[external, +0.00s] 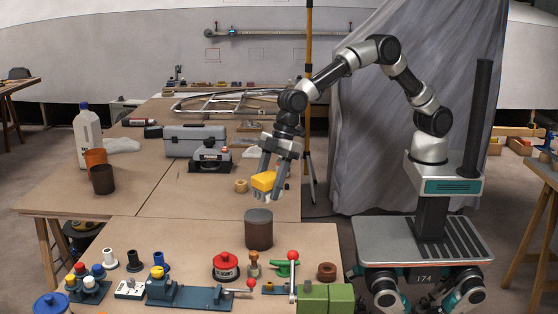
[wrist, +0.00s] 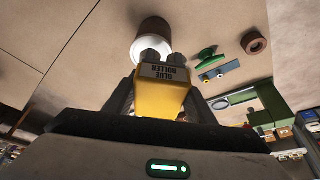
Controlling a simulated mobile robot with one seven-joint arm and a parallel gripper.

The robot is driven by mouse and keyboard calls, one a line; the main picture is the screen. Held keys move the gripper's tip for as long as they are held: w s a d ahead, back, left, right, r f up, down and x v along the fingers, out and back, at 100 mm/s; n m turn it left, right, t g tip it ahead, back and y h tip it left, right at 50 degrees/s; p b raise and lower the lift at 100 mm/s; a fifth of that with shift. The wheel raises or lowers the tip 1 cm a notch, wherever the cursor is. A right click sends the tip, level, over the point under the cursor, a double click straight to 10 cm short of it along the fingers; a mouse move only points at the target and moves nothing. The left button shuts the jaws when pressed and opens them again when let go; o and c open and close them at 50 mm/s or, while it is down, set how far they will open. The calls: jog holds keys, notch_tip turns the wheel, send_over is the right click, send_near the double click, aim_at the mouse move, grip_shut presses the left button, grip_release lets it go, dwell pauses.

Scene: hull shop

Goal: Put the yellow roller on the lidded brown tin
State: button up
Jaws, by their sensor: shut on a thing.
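The yellow roller (external: 264,181) is held between the fingers of my gripper (external: 273,186) above the table. In the wrist view the roller (wrist: 162,97) shows lettering reading "GLUE ROLLER", and the gripper (wrist: 160,100) is shut on it. The lidded brown tin (external: 258,232) stands upright on the near table, below and slightly left of the roller, with a clear gap between them. In the wrist view the tin (wrist: 154,28) is partly hidden behind the roller, and a whitish round surface shows there.
The table left of the tin is fairly clear.

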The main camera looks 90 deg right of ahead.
jog(key=shift+f, duration=2.55)
jog(key=shift+f+b, duration=0.25)
jog(key=shift+b, duration=0.1)
jog(key=o, duration=1.3)
jog(key=shift+r, duration=0.1)
